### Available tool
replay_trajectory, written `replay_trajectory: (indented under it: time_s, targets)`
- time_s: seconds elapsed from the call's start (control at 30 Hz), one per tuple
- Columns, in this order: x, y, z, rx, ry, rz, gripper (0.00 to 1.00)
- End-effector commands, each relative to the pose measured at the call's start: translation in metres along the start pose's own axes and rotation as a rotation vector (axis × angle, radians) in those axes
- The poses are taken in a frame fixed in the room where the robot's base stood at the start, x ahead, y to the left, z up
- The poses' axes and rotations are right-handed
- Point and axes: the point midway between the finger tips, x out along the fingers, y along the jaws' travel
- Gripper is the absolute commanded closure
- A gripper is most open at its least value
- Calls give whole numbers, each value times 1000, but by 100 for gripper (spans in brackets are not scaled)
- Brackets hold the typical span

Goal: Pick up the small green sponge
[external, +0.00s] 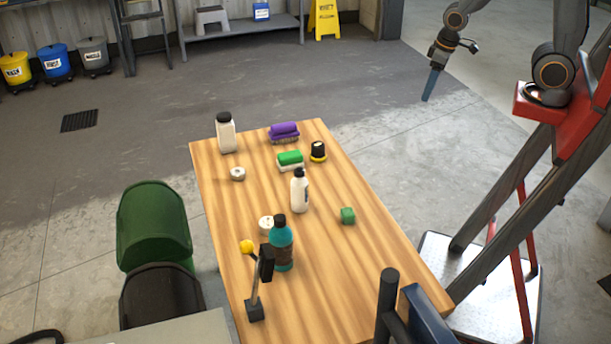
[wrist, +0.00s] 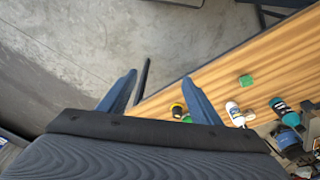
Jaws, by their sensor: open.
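The small green sponge (external: 347,215) is a green block lying on the wooden table (external: 375,270), right of the white bottle with the black cap. It also shows in the wrist view (wrist: 246,80), on the table at the right. My gripper (external: 430,98) is beyond the table's right edge, above the concrete floor, apart from the sponge.
Near the sponge stand a white bottle (external: 299,192) and a teal bottle (external: 281,246). A green-topped brush (external: 290,159), a purple brush (external: 284,132), a black-and-yellow round item (external: 318,151) and another white bottle (external: 226,134) are farther back. The table's right side is mostly clear.

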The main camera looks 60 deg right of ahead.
Motion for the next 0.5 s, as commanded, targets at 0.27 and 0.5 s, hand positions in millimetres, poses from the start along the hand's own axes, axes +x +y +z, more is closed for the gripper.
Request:
replay_trajectory:
  time_s: [0.27, 0.5]
  targets:
    - [44, -68, -44, -147, 37, -48, 42]
    - [121, -197, -80, -370, 106, -116, 42]
